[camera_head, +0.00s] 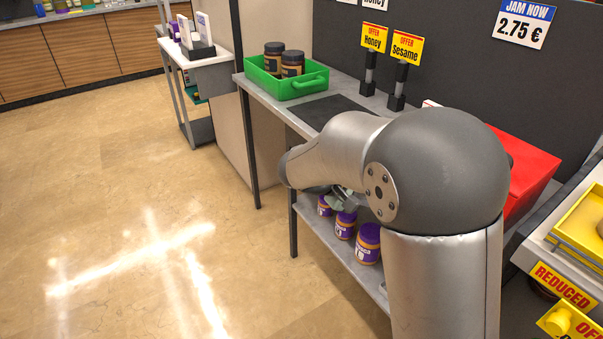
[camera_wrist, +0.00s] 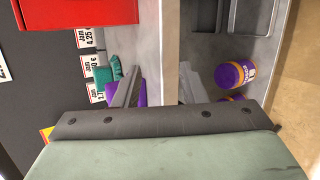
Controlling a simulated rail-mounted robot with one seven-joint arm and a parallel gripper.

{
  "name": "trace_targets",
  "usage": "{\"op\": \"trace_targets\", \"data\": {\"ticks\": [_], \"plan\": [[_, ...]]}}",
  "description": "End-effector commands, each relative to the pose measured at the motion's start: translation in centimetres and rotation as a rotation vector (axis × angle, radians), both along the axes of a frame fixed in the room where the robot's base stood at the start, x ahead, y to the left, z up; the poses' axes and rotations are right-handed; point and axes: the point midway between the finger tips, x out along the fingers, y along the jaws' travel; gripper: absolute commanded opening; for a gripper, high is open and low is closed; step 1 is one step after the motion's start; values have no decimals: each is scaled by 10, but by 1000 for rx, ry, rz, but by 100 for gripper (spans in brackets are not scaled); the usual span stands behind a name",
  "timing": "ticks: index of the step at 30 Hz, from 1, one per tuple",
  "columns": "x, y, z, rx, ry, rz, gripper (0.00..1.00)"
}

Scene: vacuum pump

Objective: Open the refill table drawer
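The refill table (camera_head: 268,95) is a grey table with a lower shelf, seen in the head view. My arm covers much of its front, and no drawer can be made out there. In the wrist view a pale grey bar (camera_wrist: 171,40), apparently the table's front edge or a drawer front, runs down the middle. My gripper (camera_wrist: 160,75) is open, with one finger on each side of this bar. I cannot tell whether the fingers touch it. In the head view my gripper is mostly hidden behind my arm.
A green crate (camera_head: 308,86) with dark jars stands on the table top. Purple-lidded jars (camera_head: 367,244) stand on the lower shelf. A red container (camera_head: 528,172) is at the right; it also shows in the wrist view (camera_wrist: 80,12). The floor (camera_head: 110,220) at the left is clear.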

Motion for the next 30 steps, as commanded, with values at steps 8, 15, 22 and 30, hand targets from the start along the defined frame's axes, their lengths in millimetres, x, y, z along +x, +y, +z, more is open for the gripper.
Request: {"op": "trace_targets", "data": {"ticks": [8,15,22,30], "plan": [[107,196,-123,-385,-407,447,38],[116,268,-144,-456,-573,600,38],[140,255,-137,-457,-577,601,38],[191,225,-127,-459,-575,600,38]]}}
